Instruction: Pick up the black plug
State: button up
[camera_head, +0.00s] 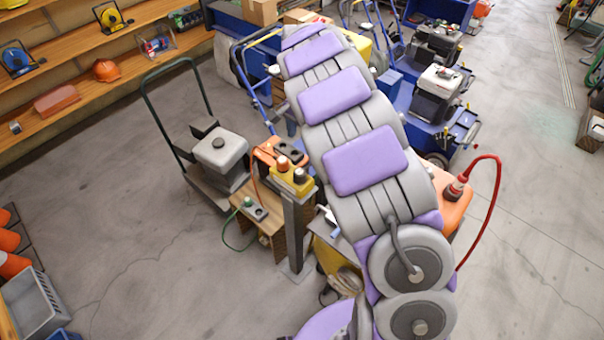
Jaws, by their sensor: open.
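A small black plug (300,175) stands on the right side of a yellow box (290,182) on top of a grey post (295,232). A red-orange plug (282,162) stands beside it on the same box. My grey and purple arm crosses the picture just right of the box, from the bottom toward the top. I cannot make out my gripper or its fingertips. The lower part of the scene behind my arm is hidden.
A grey-lidded machine on a cart (220,150) stands left of the post. A wooden crate (272,228) with a green-plugged lead sits beside the post. Blue machines (435,105) and a red hose (497,190) lie right of my arm. The left floor is mostly clear.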

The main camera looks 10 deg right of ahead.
send_over(299, 171)
jog(key=f, duration=1)
jog(key=shift+s+d+f+b, duration=0.1)
jog(key=shift+d+f+b, duration=0.2)
jog(key=shift+d+f, duration=0.2)
jog(key=shift+f, duration=0.3)
jog(key=f, duration=0.2)
jog(key=a+f, duration=0.1)
jog(key=f, duration=0.2)
jog(key=shift+d, duration=0.1)
jog(key=shift+c, duration=0.6)
jog(key=c, duration=1)
